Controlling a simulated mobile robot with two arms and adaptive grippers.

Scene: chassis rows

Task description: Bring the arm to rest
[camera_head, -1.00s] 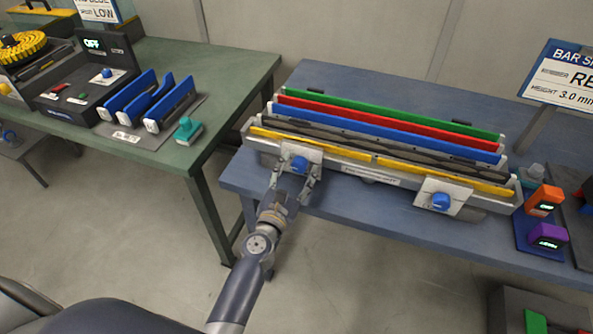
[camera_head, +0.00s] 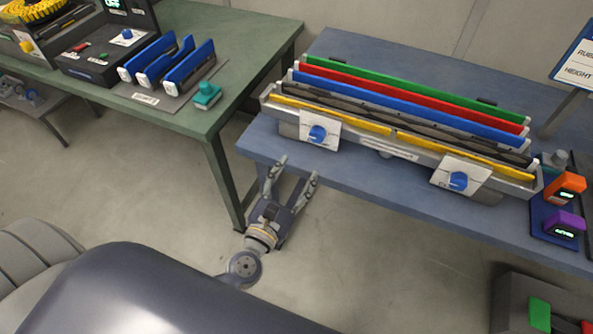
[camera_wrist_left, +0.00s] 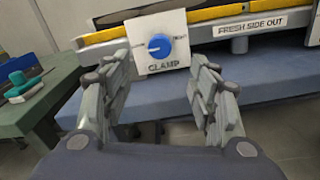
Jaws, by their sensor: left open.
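My left gripper (camera_head: 292,174) is open and empty, off the front edge of the blue table (camera_head: 400,205). In the left wrist view its two spread fingers (camera_wrist_left: 160,95) have nothing between them. Beyond them is the left blue clamp knob (camera_wrist_left: 159,46) on a white plate marked CLAMP. That knob also shows in the head view (camera_head: 318,134), apart from the gripper. My right gripper is not in view.
The fixture (camera_head: 400,152) on the blue table holds green, red, blue and dark bars with yellow strips in front. A second knob (camera_head: 458,180) is at its right. A green table (camera_head: 180,110) stands left with blue racks. Open floor (camera_head: 370,270) lies below.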

